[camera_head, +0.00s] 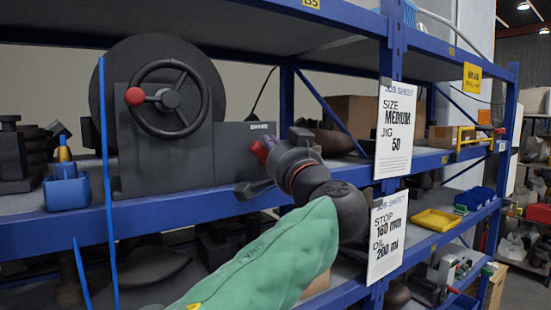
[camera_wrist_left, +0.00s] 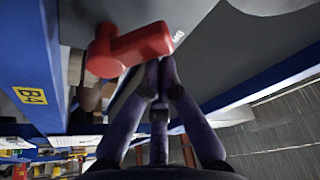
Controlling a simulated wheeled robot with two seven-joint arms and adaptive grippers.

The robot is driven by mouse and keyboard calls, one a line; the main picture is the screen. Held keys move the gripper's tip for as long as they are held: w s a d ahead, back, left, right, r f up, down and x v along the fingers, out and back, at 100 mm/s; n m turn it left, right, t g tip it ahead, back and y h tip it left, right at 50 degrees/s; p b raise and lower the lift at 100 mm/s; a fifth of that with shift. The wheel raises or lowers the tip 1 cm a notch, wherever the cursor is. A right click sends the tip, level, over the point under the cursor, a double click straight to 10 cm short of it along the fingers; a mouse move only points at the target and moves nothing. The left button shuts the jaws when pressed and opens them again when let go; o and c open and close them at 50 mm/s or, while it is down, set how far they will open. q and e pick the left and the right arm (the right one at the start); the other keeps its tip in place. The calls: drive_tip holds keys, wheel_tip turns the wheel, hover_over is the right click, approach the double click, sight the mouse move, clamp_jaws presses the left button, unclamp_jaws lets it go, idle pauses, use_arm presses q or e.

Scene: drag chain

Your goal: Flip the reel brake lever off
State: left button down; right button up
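The dark grey reel machine (camera_head: 165,155) stands on the blue rack's shelf, with a handwheel that has a red knob (camera_head: 134,97). The red brake lever (camera_head: 260,152) is at the right end of its housing, beside the "BRAKE" label. In the left wrist view the red lever (camera_wrist_left: 130,48) lies across, just past my fingertips. My left gripper (camera_head: 270,147) is at the lever, its fingers partly hidden by the wrist. In the wrist view its fingers (camera_wrist_left: 158,75) come together at the tips, close to the lever's underside; contact cannot be told. My right gripper is not in view.
A blue bin (camera_head: 67,190) and blue strands (camera_head: 108,170) are at the left. Two job sheets (camera_head: 390,130) hang on the rack post right of my arm. A yellow tray (camera_head: 436,220) sits on the lower shelf. A cardboard box (camera_head: 360,112) stands behind.

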use_arm(q)
drive_tip(key=n+y+b, duration=0.1)
drive_tip(key=n, duration=0.1)
drive_tip(key=a+f+n+y+b, duration=0.1)
drive_tip(key=n+b, duration=0.1)
drive_tip(key=n, duration=0.1)
drive_tip(key=s+n+g+y+b, duration=0.1)
drive_tip(key=n+b, duration=0.1)
drive_tip(key=shift+a+f, duration=0.2)
drive_tip(key=shift+f, duration=0.05)
drive_tip(key=shift+s+a+f+n+b, duration=0.15)
drive_tip(key=shift+n+b, duration=0.15)
drive_tip(key=shift+b, duration=0.3)
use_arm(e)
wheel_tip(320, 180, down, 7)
